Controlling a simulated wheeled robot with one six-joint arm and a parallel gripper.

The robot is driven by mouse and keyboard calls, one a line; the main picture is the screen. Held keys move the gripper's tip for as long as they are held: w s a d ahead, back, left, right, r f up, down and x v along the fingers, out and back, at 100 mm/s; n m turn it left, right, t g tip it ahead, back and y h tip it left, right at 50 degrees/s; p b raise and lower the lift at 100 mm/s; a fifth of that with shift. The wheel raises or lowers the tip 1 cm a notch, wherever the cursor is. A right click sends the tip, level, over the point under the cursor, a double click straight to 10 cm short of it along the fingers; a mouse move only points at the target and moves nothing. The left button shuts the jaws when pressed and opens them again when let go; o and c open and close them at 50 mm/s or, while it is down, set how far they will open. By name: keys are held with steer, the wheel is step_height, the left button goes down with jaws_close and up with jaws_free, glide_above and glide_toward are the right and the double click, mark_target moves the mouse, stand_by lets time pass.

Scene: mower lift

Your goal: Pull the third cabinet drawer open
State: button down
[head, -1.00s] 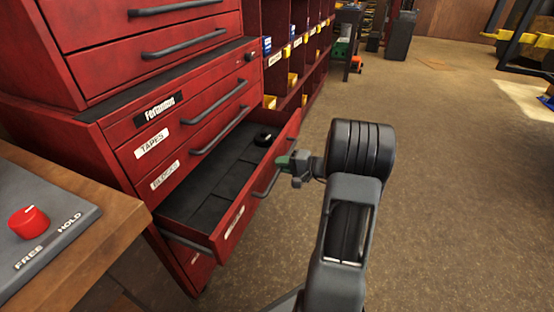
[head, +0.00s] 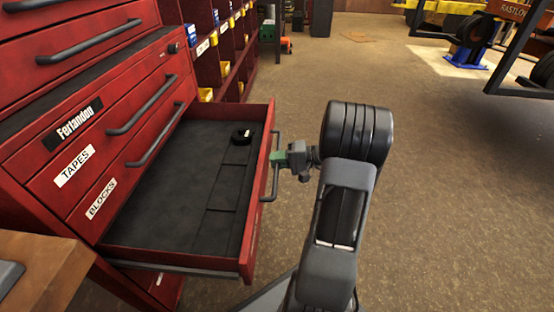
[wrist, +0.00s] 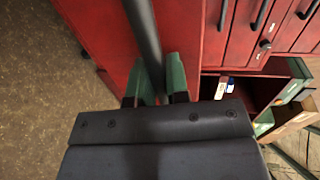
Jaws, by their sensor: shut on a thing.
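The red cabinet (head: 150,60) stands at the left of the head view, with drawers labelled TAPES and BLOCKS. Below these, the third drawer (head: 259,190) is pulled far out. Its dark-lined inside holds a small round black item (head: 242,136) near the far end. My gripper (head: 277,158) is at the drawer's front, its green fingers shut on the dark bar handle (head: 275,178). In the wrist view the handle (wrist: 143,32) runs between the two green fingers (wrist: 156,84).
A wooden bench (head: 45,265) is at the lower left, close to the open drawer. Red shelving with bins (head: 235,50) stands beyond the cabinet. The brown floor (head: 430,180) to the right is clear.

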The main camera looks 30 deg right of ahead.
steer(key=c, duration=1.1)
jaws_free()
steer(key=p+v, duration=0.4)
steer(key=v, duration=1)
steer(key=shift+w+a, duration=0.1)
steer(key=a+r+n+g+h+p, duration=0.35)
steer(key=a+r+g+p, duration=0.45)
steer(key=a+r+p, duration=0.85)
steer(key=s+a+r+n+h+p, duration=0.1)
steer(key=a+r+h+p, duration=0.2)
steer(key=r+p, duration=0.2)
steer(key=s+a+r+n+t+h+p, duration=0.1)
steer(key=s+a+r+n+h+p, duration=0.1)
steer(key=r+p, duration=0.4)
steer(key=s+a+r+n+h+p, duration=0.1)
steer(key=a+r+h+p, duration=0.3)
steer(key=r, duration=0.6)
steer(key=shift+s+a+r+t+p, duration=0.2)
steer(key=shift+a+p, duration=0.15)
steer(key=shift+a, duration=0.25)
steer(key=shift+s+a+r+t+p, duration=0.15)
steer(key=shift+s+a+t+p, duration=0.15)
steer(key=shift+a, duration=0.3)
